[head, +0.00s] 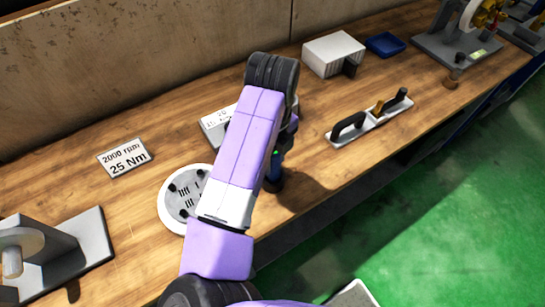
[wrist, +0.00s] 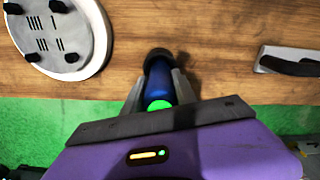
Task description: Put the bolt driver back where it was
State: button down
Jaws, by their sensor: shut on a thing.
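The bolt driver (head: 274,172) is a blue cylinder with a dark round end near the wooden bench top, close to the front edge. In the wrist view the bolt driver (wrist: 158,78) shows a blue body, a green end towards me and a dark far end. My gripper (wrist: 158,88) is shut on it, one finger on each side. I cannot tell whether its dark end touches the bench. In the head view my arm hides most of my gripper and part of the driver.
A round white plate with black bolts (head: 173,211) lies left of the driver. A pale tray with black-handled pieces (head: 340,141) lies right. A sign reading 2000 rpm, 25 Nm (head: 125,157), a white box (head: 333,50) and a blue bin (head: 385,44) stand further off.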

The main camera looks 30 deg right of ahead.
jog(key=shift+f, duration=0.3)
jog(key=c, duration=1)
grip_release()
jog(key=shift+r, duration=0.1)
notch_tip(320, 180, up, 12)
jog(key=shift+r+b, duration=0.15)
jog(key=shift+b, duration=0.2)
